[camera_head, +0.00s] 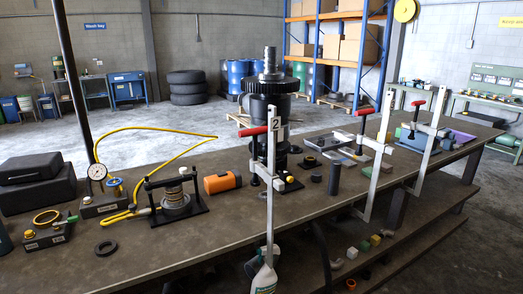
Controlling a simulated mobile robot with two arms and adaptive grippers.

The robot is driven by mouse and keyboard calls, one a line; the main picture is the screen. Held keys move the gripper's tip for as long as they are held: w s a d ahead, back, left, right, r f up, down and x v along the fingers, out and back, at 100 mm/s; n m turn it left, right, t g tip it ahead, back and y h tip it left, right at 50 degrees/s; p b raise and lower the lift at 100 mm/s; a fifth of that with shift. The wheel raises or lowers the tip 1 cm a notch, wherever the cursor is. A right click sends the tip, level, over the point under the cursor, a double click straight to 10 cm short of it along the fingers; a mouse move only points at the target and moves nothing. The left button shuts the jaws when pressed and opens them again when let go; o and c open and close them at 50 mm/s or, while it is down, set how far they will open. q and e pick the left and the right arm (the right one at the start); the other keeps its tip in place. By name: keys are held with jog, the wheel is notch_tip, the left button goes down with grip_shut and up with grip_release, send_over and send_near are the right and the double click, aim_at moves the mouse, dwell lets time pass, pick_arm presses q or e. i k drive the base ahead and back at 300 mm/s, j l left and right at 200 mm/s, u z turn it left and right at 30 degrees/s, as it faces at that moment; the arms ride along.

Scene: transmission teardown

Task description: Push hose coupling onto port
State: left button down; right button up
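A yellow hose (150,128) arches up from beside a round white-faced gauge (97,172), runs right, and bends back down to the bench. A yellow piece (118,216) at its lower end lies on the bench beside the spring press; whether it is the coupling is too small to tell. The gauge stands on a dark block (100,209) with a blue-and-yellow fitting (115,187) on top; which part is the port I cannot tell. Neither of my grippers is in view.
The long bench holds a spring press (175,205), an orange cylinder (222,183), a tall dark gear assembly (270,95), and several upright clamps with red handles (259,131). Black cases (38,190) stand at the left.

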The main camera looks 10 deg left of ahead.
aim_at(144, 212)
jog(key=u, duration=1.25)
jog(key=i, duration=0.15)
